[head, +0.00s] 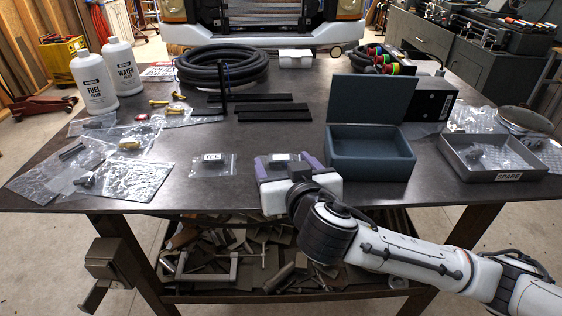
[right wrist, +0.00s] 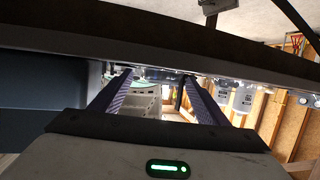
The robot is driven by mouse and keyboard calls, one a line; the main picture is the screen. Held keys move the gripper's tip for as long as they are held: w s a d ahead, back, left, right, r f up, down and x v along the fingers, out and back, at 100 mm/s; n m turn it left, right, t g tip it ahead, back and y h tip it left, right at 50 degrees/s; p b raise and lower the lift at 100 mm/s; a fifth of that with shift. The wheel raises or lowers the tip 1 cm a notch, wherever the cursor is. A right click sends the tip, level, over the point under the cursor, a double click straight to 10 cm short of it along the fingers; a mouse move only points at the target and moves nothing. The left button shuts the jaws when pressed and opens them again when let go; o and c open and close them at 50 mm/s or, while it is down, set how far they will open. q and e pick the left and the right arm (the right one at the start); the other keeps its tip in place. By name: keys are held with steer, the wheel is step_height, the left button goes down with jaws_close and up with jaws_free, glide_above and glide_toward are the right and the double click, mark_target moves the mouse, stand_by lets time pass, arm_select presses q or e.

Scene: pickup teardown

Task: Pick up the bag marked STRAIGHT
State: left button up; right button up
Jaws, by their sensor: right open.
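My right gripper (head: 285,159) is open near the table's front edge, its two purple fingers pointing away from me. A small clear bag (head: 279,158) with a dark part lies on the table between the fingers. Its label is too small to read, so I cannot tell whether it says STRAIGHT. Another clear bag (head: 213,165) lies to the left, with a white label that looks like TEE. In the right wrist view the gripper (right wrist: 158,78) shows both fingers apart, with the bag not clearly visible. My left gripper does not show.
A dark open box (head: 371,152) stands just right of my gripper, and a tray marked SPARE (head: 508,177) farther right. A hose coil (head: 222,67) is behind.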

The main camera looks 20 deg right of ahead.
steer(key=c, duration=1.1)
